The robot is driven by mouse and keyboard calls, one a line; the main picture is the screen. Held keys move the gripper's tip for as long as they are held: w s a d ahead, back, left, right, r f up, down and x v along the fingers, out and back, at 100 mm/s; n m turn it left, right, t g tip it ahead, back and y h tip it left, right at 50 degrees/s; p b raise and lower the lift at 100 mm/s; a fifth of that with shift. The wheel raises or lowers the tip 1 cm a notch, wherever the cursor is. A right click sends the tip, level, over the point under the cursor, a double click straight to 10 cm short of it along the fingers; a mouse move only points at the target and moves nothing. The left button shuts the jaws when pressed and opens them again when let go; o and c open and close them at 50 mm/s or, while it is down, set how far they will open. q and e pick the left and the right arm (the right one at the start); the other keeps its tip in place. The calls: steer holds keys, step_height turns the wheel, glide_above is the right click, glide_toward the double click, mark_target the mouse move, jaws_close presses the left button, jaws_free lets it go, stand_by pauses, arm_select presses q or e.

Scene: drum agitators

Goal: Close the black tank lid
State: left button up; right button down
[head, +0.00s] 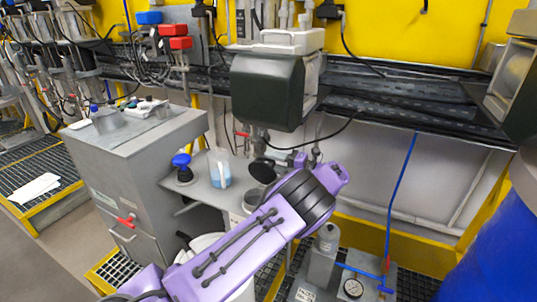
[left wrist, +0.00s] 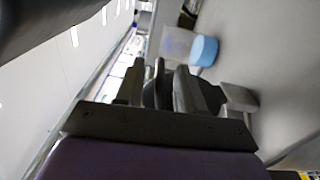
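A black round lid (head: 262,171) stands tilted up above a small grey tank (head: 252,200) on the bench shelf, in the middle of the head view. My purple left arm reaches in from the lower left and covers part of the tank. My left gripper (head: 283,164) is close to the lid, and its fingers are hard to make out there. In the left wrist view the dark fingers (left wrist: 165,90) are seen end-on with dark shapes between them. I cannot tell whether they touch the lid. My right gripper is not in view.
A beaker of blue liquid (head: 220,168) and a blue-topped item (head: 181,167) stand left of the lid. A dark box-shaped motor unit (head: 268,92) hangs above. A grey bottle (head: 324,258) stands in front, right of my arm.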

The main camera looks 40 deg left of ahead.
arm_select(q)
steer(key=shift+x, duration=1)
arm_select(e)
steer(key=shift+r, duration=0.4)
arm_select(q)
steer(key=shift+w, duration=0.1)
jaws_close()
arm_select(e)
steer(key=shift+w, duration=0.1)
